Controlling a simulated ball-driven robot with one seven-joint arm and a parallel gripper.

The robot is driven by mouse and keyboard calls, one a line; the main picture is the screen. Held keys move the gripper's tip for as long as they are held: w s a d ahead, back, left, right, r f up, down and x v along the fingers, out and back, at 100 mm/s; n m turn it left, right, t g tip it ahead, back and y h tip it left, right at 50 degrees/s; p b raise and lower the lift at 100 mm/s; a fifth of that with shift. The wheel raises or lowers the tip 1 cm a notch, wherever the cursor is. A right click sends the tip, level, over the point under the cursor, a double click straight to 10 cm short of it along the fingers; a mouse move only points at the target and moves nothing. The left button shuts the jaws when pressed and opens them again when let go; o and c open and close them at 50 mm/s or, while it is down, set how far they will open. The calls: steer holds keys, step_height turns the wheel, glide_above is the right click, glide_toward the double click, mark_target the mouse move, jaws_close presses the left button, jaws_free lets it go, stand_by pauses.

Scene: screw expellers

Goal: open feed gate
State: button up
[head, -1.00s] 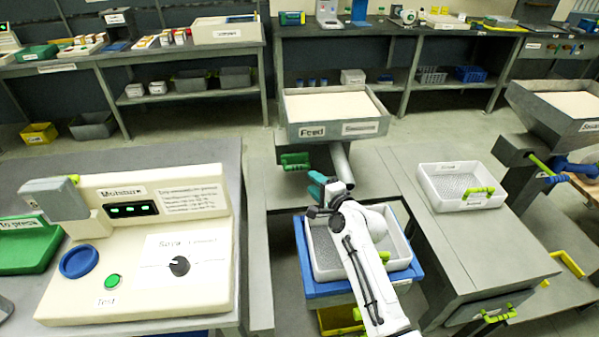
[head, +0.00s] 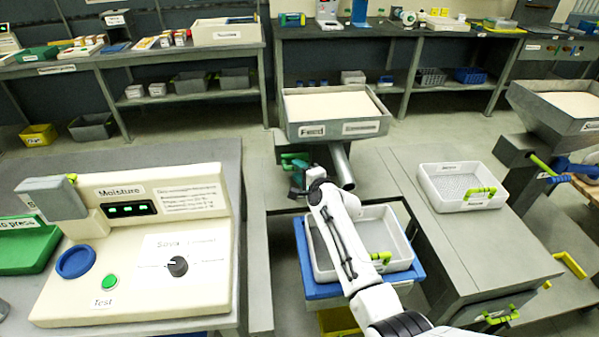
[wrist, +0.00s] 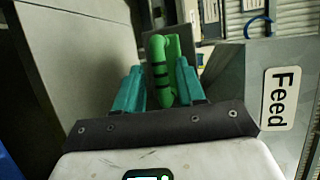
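The feed hopper (head: 338,106), a grey bin of pale material labelled "Feed", stands at the back centre; its label side also shows in the wrist view (wrist: 285,95). The green gate handle (head: 293,158) sits below its left side. In the wrist view the green handle (wrist: 160,55), with dark bands, stands ahead of and between the fingertips. My gripper (head: 299,177) is at the handle below the hopper. In the wrist view its teal fingers (wrist: 160,83) are apart, one each side of the handle. I cannot tell whether they touch it.
A slanted grey pipe (head: 342,165) runs close to the right of my gripper. A white tray (head: 400,238) on a blue stand lies under my arm. A cream moisture tester (head: 140,240) stands left, and another white tray (head: 462,187) stands on the right bench.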

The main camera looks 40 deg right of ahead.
jaws_close()
stand_by(0.4)
steer(key=s+a+p, duration=0.1)
steer(key=s, duration=0.1)
steer(key=s+a+p, duration=0.1)
steer(key=s+p, duration=0.1)
steer(key=shift+a, duration=0.4)
steer(key=shift+o, duration=0.5)
jaws_free()
steer(key=v, duration=1)
steer(key=shift+s+p, duration=0.35)
steer(key=shift+p, duration=0.05)
